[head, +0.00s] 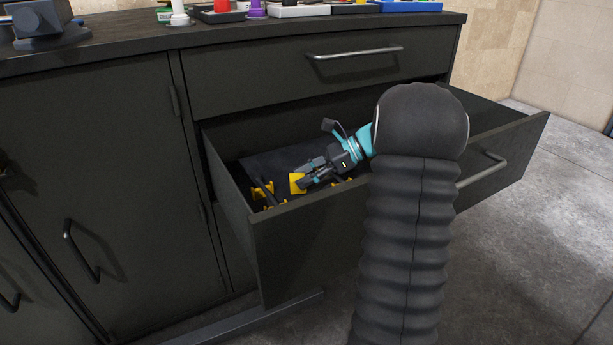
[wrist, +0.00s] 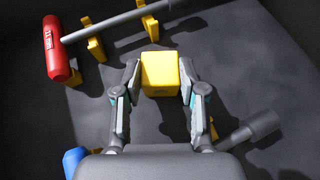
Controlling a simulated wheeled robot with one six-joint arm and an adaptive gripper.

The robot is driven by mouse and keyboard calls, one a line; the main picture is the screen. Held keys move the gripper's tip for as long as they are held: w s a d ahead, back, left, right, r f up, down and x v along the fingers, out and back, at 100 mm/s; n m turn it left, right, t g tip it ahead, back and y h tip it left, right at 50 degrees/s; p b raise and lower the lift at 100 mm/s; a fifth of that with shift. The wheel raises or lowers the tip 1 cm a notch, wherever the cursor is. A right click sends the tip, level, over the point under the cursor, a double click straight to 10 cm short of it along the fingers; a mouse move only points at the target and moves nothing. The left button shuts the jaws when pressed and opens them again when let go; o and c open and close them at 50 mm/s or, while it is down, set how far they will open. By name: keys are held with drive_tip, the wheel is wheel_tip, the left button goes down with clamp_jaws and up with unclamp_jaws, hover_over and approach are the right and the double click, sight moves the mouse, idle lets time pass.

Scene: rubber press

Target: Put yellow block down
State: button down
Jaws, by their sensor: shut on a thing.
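The yellow block (wrist: 160,74) is between the fingertips of my gripper (wrist: 159,88) in the wrist view, and the jaws are shut on it. In the head view my gripper (head: 309,179) reaches down into the open drawer (head: 300,240), with the yellow block (head: 297,183) at its tip. Dark drawer floor lies below the block. I cannot tell whether the block touches the floor.
A dark grey tool (wrist: 250,127) lies to the right, and a blue object (wrist: 74,161) at lower left. Drawer walls surround my gripper.

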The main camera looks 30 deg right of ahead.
drive_tip(key=c, duration=0.7)
unclamp_jaws()
drive_tip(key=shift+o, duration=0.2)
drive_tip(key=shift+d+r, duration=0.2)
drive_tip(key=p+v, duration=0.2)
drive_tip(key=v, duration=0.9)
drive_tip(key=shift+d+p, duration=0.25)
drive_tip(key=shift+p, duration=0.05)
drive_tip(key=shift+s, duration=0.1)
